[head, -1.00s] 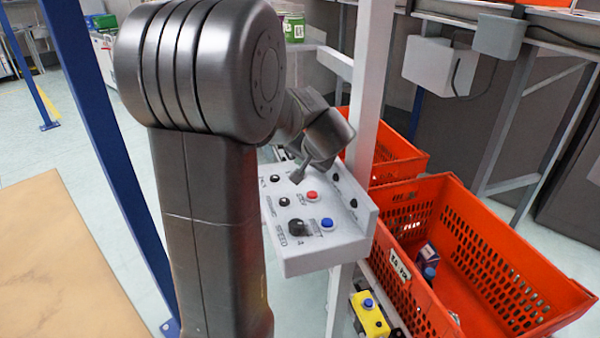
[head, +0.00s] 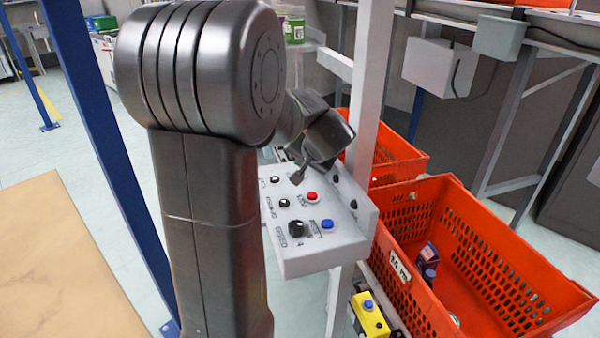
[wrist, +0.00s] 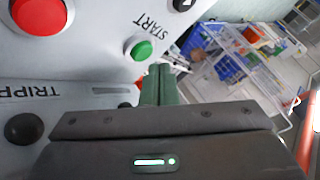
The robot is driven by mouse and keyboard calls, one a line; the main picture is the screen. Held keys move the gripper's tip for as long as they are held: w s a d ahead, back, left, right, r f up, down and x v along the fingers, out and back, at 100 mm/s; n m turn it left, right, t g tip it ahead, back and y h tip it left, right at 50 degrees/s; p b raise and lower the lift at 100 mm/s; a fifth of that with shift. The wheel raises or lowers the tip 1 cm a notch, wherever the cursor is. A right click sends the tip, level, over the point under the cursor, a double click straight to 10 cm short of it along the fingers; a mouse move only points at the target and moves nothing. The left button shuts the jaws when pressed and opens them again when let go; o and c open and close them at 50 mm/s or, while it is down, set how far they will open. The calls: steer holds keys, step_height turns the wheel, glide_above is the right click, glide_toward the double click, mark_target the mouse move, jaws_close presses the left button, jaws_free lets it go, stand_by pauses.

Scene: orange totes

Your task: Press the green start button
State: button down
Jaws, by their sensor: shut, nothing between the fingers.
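The green start button (wrist: 138,50) sits on the grey control panel (wrist: 75,72) beside the printed word START in the wrist view. My gripper (wrist: 159,68) is shut and empty, its fingertips just below and right of the button in that picture. The button looks uncovered, and I cannot tell how far the tips are from it. In the head view, my gripper (head: 296,180) points down at the far part of the panel (head: 315,257). The green button is hidden there.
A red button (head: 312,196), a blue button (head: 327,224) and a black knob (head: 297,228) are on the same panel. A white post (head: 367,100) rises behind it. An orange tote (head: 517,270) stands to the right.

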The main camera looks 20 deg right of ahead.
steer(key=shift+f, duration=0.1)
stand_by(0.6)
steer(key=shift+f+b, duration=0.35)
steer(key=shift+b, duration=0.25)
steer(key=shift+f+b, duration=0.5)
steer(key=shift+b, duration=0.05)
stand_by(0.4)
stand_by(0.3)
steer(key=shift+r+p, duration=0.55)
steer(key=shift+r, duration=0.35)
steer(key=shift+r+p, duration=1.7)
steer(key=shift+r, duration=0.9)
steer(key=shift+a+f, duration=0.1)
